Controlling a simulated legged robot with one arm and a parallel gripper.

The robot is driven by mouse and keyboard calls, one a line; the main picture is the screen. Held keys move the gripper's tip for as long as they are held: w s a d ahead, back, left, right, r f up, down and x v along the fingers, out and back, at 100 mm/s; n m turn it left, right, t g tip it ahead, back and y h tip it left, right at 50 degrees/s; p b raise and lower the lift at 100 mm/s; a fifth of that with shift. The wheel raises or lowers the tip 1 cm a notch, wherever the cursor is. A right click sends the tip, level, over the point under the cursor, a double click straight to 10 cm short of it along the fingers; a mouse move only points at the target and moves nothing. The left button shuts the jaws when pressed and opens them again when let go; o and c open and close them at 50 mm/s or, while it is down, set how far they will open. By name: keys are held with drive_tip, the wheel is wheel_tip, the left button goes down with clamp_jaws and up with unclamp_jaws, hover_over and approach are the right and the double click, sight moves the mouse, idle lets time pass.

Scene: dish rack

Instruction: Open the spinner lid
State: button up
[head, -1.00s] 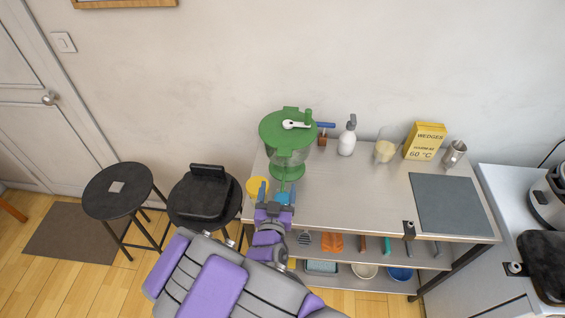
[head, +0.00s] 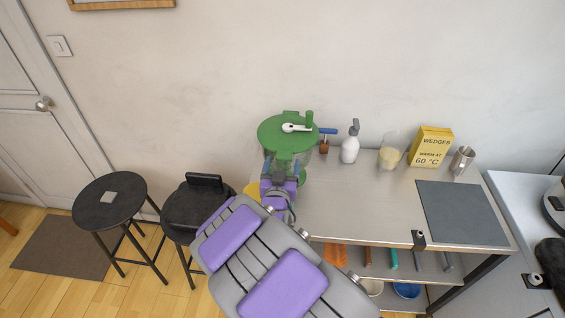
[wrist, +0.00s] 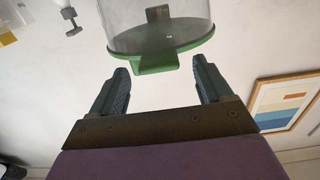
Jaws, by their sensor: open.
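The salad spinner has a green lid (head: 287,134) with a white crank and a green knob on top. It stands at the left end of the metal table in the head view. In the wrist view its clear bowl (wrist: 155,35) and green rim with a protruding tab (wrist: 157,62) show at the top. My gripper (wrist: 160,82) is open and empty, its two dark fingers spread either side of the tab and a little short of it. In the head view my gripper (head: 280,168) is in front of the spinner and hides part of its lower body.
On the metal table (head: 350,205) stand a white spray bottle (head: 350,145), a glass jar (head: 391,152), a yellow box (head: 430,147), a metal cup (head: 462,160) and a grey board (head: 462,212). Two black stools (head: 110,200) stand at left. The table's middle is clear.

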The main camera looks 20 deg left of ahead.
drive_tip(key=shift+x, duration=1.2)
drive_tip(key=shift+d, duration=0.1)
clamp_jaws()
drive_tip(key=shift+r, duration=0.15)
